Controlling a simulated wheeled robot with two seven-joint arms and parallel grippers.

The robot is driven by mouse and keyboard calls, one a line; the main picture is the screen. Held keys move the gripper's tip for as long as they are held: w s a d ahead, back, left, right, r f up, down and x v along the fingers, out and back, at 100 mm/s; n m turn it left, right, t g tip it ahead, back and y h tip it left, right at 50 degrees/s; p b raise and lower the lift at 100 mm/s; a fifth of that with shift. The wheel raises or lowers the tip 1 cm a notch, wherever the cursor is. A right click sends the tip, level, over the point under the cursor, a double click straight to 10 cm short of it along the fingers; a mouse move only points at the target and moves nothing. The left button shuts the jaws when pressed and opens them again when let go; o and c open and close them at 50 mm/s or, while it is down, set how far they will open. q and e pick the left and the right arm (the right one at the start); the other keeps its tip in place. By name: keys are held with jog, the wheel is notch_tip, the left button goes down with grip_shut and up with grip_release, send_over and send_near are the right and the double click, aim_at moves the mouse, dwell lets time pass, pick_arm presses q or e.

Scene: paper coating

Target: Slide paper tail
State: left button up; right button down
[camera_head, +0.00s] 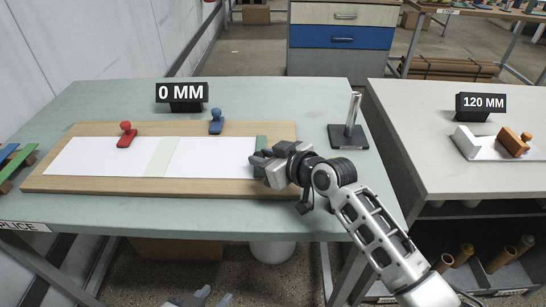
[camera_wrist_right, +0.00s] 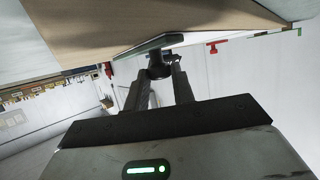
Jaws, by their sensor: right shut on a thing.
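A long white paper (camera_head: 208,158) lies on a wooden board (camera_head: 75,186), with a pale green band (camera_head: 161,157) across it. A dark green strip (camera_head: 260,144) is at its right end, and a green edge shows in the right wrist view (camera_wrist_right: 150,47). My right gripper (camera_head: 262,165) is at this strip. In the right wrist view, its fingers (camera_wrist_right: 158,80) are shut on a dark round knob (camera_wrist_right: 159,66) by the green edge. Only a small part of my left gripper (camera_head: 197,299) shows at the bottom edge, so its jaw state is unclear.
A red clamp (camera_head: 126,135) and a blue clamp (camera_head: 216,122) stand at the board's back. A black "0 MM" sign (camera_head: 182,94) is behind them. A metal post (camera_head: 351,115) stands right of the board. A second table holds a "120 MM" sign (camera_head: 481,104) and an orange clamp (camera_head: 515,141).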

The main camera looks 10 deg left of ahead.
jog(key=c, duration=1.2)
grip_release()
jog(key=shift+a, duration=0.4)
jog(key=shift+d, duration=0.15)
jog(key=shift+s, duration=0.1)
jog(key=shift+s+d+r, duration=0.1)
jog(key=shift+s+d, duration=0.05)
jog(key=shift+d, duration=0.15)
jog(key=v, duration=1.5)
jog(key=shift+d+r, duration=0.1)
jog(key=shift+r, duration=0.05)
jog(key=s+d+f+m+g+h, duration=0.3)
jog(key=s+d+f+m+h, duration=0.15)
jog(key=s+d+f, duration=0.5)
jog(key=s+d+f+m+g+h, duration=0.25)
jog(key=s+d+f+h, duration=0.4)
jog(key=s, duration=0.55)
jog(key=w+a+f+t+y, duration=0.1)
jog(key=w+f+t, duration=0.1)
jog(key=w+a+f+t+y, duration=0.1)
jog(key=a+f+t, duration=0.1)
jog(key=w+a+f+t+y, duration=0.1)
jog(key=w+a+f+t, duration=0.1)
jog(key=shift+w+a+f+t+y, duration=0.2)
jog(key=shift+w+f+t+y, duration=0.05)
jog(key=shift+w+t+y, duration=0.15)
